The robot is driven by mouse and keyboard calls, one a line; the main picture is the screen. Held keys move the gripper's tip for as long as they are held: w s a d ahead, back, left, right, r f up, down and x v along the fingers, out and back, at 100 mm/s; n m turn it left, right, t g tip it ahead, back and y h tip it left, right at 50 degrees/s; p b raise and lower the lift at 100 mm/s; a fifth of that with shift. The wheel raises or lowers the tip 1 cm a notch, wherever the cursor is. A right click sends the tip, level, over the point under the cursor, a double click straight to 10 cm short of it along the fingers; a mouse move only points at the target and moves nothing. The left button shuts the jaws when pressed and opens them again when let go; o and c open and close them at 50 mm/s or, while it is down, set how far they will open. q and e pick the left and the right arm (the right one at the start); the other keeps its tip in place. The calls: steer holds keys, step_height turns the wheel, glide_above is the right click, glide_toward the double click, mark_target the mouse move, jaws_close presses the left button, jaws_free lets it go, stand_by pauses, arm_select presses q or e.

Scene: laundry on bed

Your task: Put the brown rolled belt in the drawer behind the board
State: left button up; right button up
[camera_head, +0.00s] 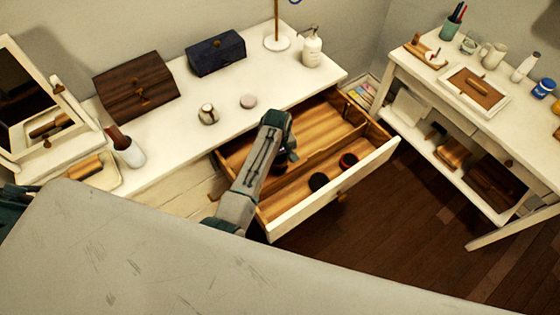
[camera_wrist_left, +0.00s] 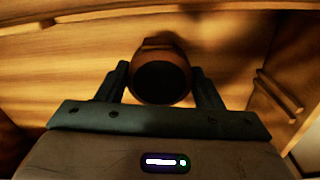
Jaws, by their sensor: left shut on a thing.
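The brown rolled belt (camera_wrist_left: 161,60) shows in the left wrist view, with a dark round end facing the camera. My left gripper (camera_wrist_left: 161,78) is shut on it, one finger on each side. In the head view my left gripper (camera_head: 287,152) hangs over the left part of the open drawer (camera_head: 300,217), near the dividing board (camera_head: 325,148). My arm hides the belt and the board's left end there. I cannot tell whether the belt touches the drawer floor. My right gripper is not in view.
A dark roll (camera_head: 318,181) and a red-and-dark roll (camera_head: 347,161) lie in the front compartment. The rear compartment (camera_head: 325,117) looks clear at its right. The white tabletop (camera_head: 180,145) above holds a brown box (camera_head: 136,87), a jar (camera_head: 208,114) and other items.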

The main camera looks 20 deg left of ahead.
mark_target(278, 164)
arm_select(q)
step_height(278, 164, down, 3)
steer(key=shift+f, duration=0.5)
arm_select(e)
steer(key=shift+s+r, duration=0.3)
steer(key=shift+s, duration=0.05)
arm_select(q)
steer(key=shift+f, duration=0.1)
steer(key=o, duration=1.1)
steer(key=shift+c, duration=0.2)
steer(key=shift+r+p, duration=0.2)
steer(key=shift+p, duration=0.1)
step_height(278, 164, up, 12)
steer(key=shift+s+f+b, duration=0.1)
steer(key=shift+b, duration=0.8)
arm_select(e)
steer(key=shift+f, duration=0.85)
